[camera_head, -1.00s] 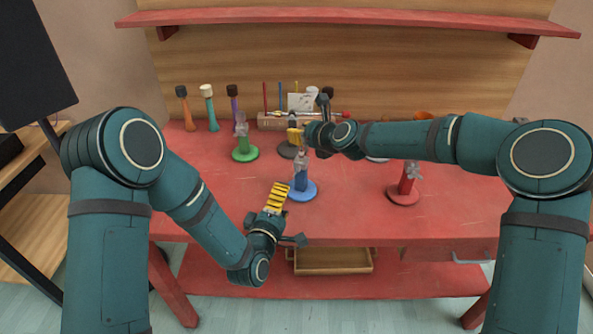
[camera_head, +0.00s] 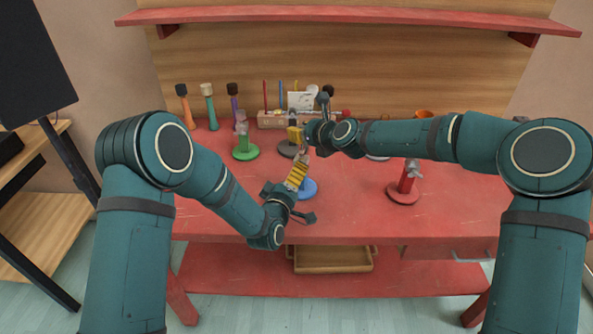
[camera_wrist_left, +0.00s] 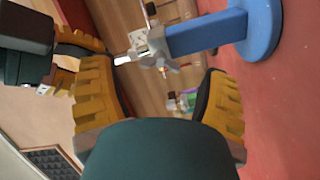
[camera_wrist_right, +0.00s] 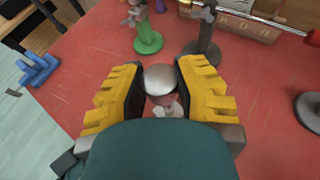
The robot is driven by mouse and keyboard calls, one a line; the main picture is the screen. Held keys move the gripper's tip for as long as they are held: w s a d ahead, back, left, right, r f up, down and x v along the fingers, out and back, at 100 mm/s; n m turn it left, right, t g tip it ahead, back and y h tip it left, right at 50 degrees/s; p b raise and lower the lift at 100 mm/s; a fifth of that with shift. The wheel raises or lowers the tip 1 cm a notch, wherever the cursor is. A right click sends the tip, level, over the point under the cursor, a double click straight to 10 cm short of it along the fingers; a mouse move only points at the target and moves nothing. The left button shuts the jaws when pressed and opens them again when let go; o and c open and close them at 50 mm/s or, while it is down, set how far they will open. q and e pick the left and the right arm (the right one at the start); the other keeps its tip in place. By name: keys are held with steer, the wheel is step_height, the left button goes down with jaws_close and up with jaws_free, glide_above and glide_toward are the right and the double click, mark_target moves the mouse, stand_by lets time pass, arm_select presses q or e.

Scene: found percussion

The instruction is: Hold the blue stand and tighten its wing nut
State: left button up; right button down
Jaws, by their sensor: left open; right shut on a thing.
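The blue stand (camera_head: 307,190) stands on the red table, with a round blue base and an upright post. In the left wrist view its blue post (camera_wrist_left: 207,32) lies sideways across the picture, with the grey wing nut (camera_wrist_left: 157,47) at its upper end. My right gripper (camera_head: 297,136) is shut at the top of the stand. Between its fingers the right wrist view shows a rounded silver end (camera_wrist_right: 160,78); the stand below is mostly hidden. My left gripper (camera_head: 297,178) is open in front of the stand and partly covers it. In its own view the wing nut lies beyond the fingers, apart from them.
A green stand (camera_head: 245,152) stands to the left and a red stand (camera_head: 404,188) to the right. A dark stand (camera_wrist_right: 203,42) is close behind my right gripper. Shakers and a wooden block (camera_head: 270,120) line the back.

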arm_select(q)
steer(key=shift+x, duration=1.5)
steer(key=c, duration=1.3)
steer(key=shift+o, duration=0.2)
steer(key=shift+m, duration=0.4)
steer(key=m, duration=0.5)
steer(key=shift+m, duration=0.3)
steer(key=m, duration=0.5)
steer(key=shift+m, duration=0.3)
